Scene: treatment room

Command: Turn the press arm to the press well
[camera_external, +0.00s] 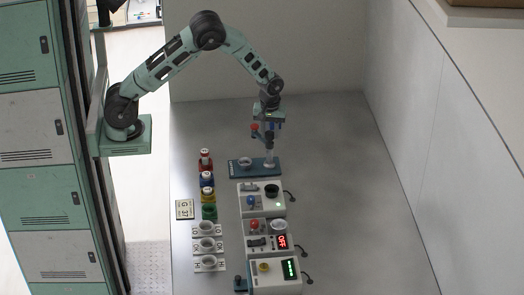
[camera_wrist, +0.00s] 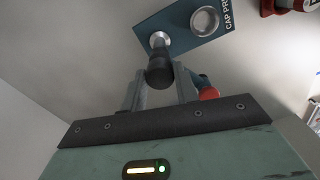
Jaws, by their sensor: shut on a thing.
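The cap press has a blue base (camera_external: 272,172) with a grey ring-shaped press well (camera_external: 245,161) at its left and an upright post (camera_external: 269,150) at its right. The wrist view shows the lettered base (camera_wrist: 185,38), the well (camera_wrist: 205,21) and the post's dark top (camera_wrist: 160,68). A red knob (camera_external: 254,127) on the press arm sits high, just left of the post; it also shows in the wrist view (camera_wrist: 208,93), beside the right finger. My gripper (camera_external: 269,127) is shut on the press arm at the post's top. The fingers partly hide the arm, so its exact direction is unclear.
Devices with displays (camera_external: 274,274) stand in a row in front of the press. Coloured bottles (camera_external: 207,180) and white lettered holders (camera_external: 207,229) line the left side. The right side of the table (camera_external: 350,190) is clear.

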